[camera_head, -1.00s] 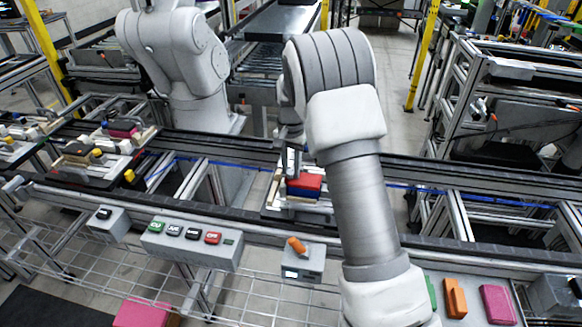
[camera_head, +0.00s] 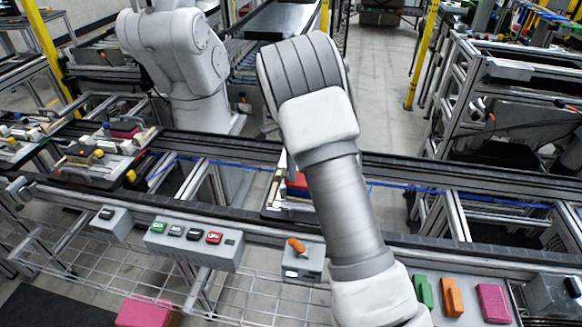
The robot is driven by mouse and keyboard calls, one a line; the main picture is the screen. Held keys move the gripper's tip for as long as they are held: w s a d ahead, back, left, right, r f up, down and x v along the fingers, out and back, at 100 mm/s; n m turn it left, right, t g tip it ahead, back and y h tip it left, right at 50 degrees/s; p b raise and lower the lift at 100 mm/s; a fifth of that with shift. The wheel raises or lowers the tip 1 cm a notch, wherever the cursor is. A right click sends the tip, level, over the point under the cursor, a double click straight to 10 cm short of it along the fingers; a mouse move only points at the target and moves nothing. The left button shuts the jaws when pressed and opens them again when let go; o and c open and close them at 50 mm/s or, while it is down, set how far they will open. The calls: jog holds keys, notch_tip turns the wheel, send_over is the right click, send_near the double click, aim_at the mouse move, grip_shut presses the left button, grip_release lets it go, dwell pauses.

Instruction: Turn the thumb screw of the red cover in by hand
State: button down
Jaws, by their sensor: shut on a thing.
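The red cover (camera_head: 297,187) sits on a pallet fixture (camera_head: 285,213) on the conveyor, left of my arm. Only its left part shows; my arm (camera_head: 345,205) hides the rest. Its thumb screw cannot be seen. My gripper is hidden behind my forearm and wrist, so its fingers and what they hold do not show.
More pallet fixtures (camera_head: 95,155) stand on the conveyor at the left. A button box (camera_head: 190,243) and a box with an orange switch (camera_head: 298,262) sit along the front rail. Green, orange (camera_head: 452,297) and pink (camera_head: 493,303) pieces lie at the lower right.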

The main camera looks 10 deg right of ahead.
jog(key=shift+m, duration=0.9)
jog(key=c, duration=0.6)
grip_release()
jog(key=shift+r, duration=0.1)
notch_tip(320, 180, up, 17)
jog(key=shift+r, duration=0.1)
